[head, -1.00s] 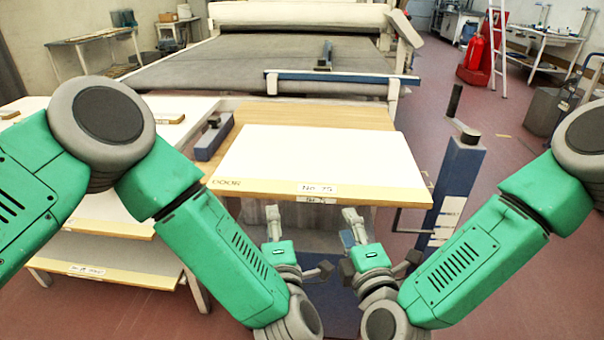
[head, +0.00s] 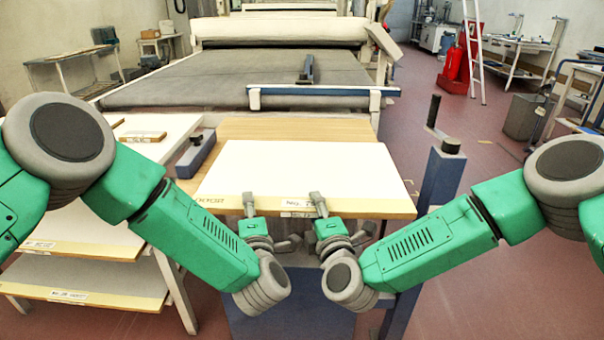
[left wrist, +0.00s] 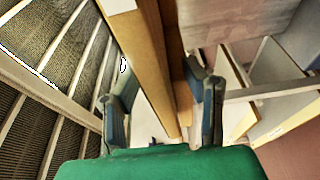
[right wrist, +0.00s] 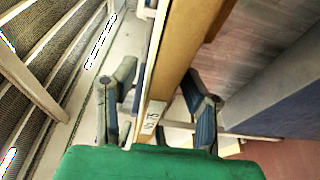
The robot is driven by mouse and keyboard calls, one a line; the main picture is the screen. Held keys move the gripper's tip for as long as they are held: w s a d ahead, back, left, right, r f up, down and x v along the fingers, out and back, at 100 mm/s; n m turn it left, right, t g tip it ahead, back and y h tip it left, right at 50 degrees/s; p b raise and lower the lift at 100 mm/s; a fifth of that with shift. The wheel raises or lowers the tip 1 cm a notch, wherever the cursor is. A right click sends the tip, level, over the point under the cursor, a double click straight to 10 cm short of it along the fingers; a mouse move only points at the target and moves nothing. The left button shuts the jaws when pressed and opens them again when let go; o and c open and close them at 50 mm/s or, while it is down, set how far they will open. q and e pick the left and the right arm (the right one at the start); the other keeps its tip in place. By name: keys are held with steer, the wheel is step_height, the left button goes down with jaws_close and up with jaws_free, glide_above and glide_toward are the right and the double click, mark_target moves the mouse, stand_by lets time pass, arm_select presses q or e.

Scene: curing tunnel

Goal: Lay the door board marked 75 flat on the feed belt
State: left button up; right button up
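The white door board (head: 290,172) marked 75 lies flat on a wooden-topped stand in the middle of the head view. Its pale yellow front edge faces me and bears a label; a second label shows just below. My left gripper (head: 249,198) and right gripper (head: 318,198) are at this front edge, side by side. In the left wrist view the open fingers (left wrist: 163,95) straddle the board edge (left wrist: 150,50), with gaps. In the right wrist view the open fingers (right wrist: 158,98) stand on both sides of the labelled edge (right wrist: 180,55). The grey feed belt (head: 240,68) lies beyond.
A blue crossbar (head: 320,92) spans the belt's near end. A blue-grey block (head: 196,154) sits left of the board, and a blue post (head: 440,180) with a crank stands right. A shelf rack (head: 90,236) with more boards is at left.

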arm_select(q)
steer(key=x, duration=0.3)
steer(key=shift+d, duration=0.4)
arm_select(e)
steer(key=x, duration=0.3)
steer(key=shift+d, duration=0.4)
arm_select(q)
steer(key=shift+w+a, duration=0.1)
steer(key=shift+w, duration=0.1)
arm_select(e)
steer(key=shift+w+a, duration=0.1)
steer(key=shift+w, duration=0.1)
arm_select(q)
steer(key=shift+a, duration=0.35)
arm_select(e)
steer(key=shift+a, duration=0.35)
arm_select(q)
jaws_close()
arm_select(e)
jaws_close()
arm_select(q)
steer(key=shift+d, duration=0.1)
arm_select(e)
steer(key=shift+d, duration=0.1)
steer(key=shift+r, duration=0.1)
